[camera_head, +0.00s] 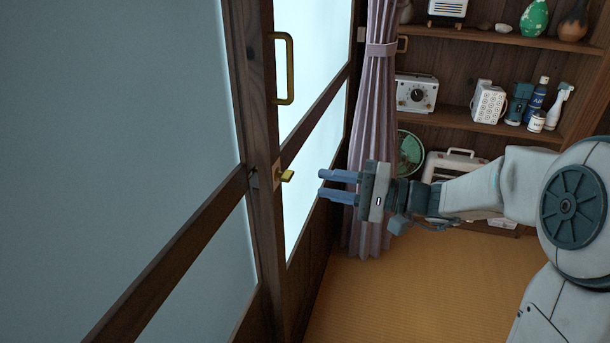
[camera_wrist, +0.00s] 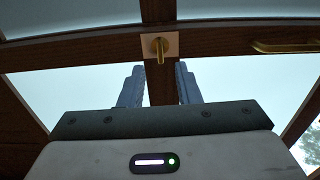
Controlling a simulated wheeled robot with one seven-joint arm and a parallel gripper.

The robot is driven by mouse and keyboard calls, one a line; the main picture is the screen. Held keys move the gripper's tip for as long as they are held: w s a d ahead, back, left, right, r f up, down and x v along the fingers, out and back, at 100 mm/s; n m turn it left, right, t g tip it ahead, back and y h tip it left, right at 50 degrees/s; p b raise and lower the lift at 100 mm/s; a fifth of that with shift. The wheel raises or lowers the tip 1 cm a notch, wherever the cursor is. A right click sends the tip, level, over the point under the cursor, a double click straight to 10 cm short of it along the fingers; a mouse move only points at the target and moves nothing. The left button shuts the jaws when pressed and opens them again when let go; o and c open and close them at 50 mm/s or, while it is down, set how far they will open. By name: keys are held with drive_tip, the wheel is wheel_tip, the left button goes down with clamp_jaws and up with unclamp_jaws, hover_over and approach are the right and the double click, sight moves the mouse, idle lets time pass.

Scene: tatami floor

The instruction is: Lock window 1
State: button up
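The window (camera_head: 130,130) is a dark wooden frame with frosted panes on the left in the head view. A small brass lock knob (camera_head: 287,175) on a plate sits on its upright frame; in the wrist view the lock knob (camera_wrist: 159,47) lies ahead, centred between my fingers. A brass handle (camera_head: 284,68) is above the lock in the head view, and the handle (camera_wrist: 285,46) shows at the right in the wrist view. My gripper (camera_head: 322,185) is a short way right of the knob, pointing at it, with fingers apart and nothing between them.
A lilac curtain (camera_head: 374,130) hangs tied just behind my gripper. Wooden shelves (camera_head: 465,118) with a radio (camera_head: 416,93), bottles and other items stand at the back right. The tatami floor (camera_head: 385,295) below is clear.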

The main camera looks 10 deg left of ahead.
drive_tip(key=d, duration=0.6)
drive_tip(key=shift+s+p, duration=0.25)
drive_tip(key=shift+p, duration=0.15)
drive_tip(key=s+d+r+g+h+p, duration=0.1)
drive_tip(key=s+d+r+h+p, duration=0.1)
drive_tip(key=s+r+h+p, duration=0.4)
drive_tip(key=s+d+r+g+h+p, duration=0.15)
drive_tip(key=s+h+p, duration=0.25)
drive_tip(key=s+p, duration=0.45)
drive_tip(key=s+d+r+t+h+p, duration=0.3)
drive_tip(key=d+r+h+p, duration=0.5)
drive_tip(key=d+r+p, duration=0.4)
drive_tip(key=shift+r+n+t+p, duration=0.15)
drive_tip(key=shift+n+t+p, duration=0.2)
drive_tip(key=shift+p, duration=0.95)
